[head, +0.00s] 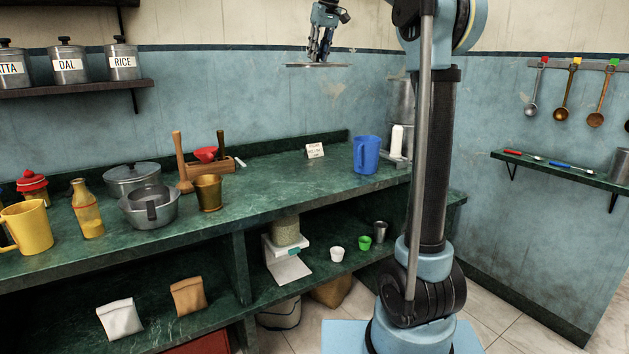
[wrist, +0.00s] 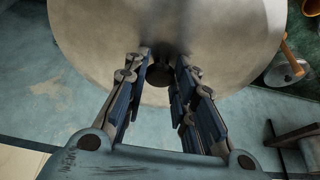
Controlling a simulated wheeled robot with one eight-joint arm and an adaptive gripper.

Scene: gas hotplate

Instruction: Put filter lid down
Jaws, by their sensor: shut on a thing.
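The filter lid (head: 317,66) is a thin, flat grey disc, held level in the air high above the counter in the head view. My gripper (head: 320,58) is above it, pointing down, shut on the lid's grip. In the wrist view the lid (wrist: 225,40) fills the upper middle as a wide round plate. My gripper's fingers (wrist: 162,75) sit either side of a dark spot at the lid's middle. A tall grey metal cylinder (head: 402,98), possibly the filter, stands at the counter's back right, partly hidden by my arm.
The green counter (head: 270,180) has clear room in its middle. A blue jug (head: 366,155), a white bottle (head: 396,140) and a small sign (head: 314,150) stand at its right. Pots (head: 150,207), a brass mortar (head: 209,193) and a yellow mug (head: 27,227) stand left.

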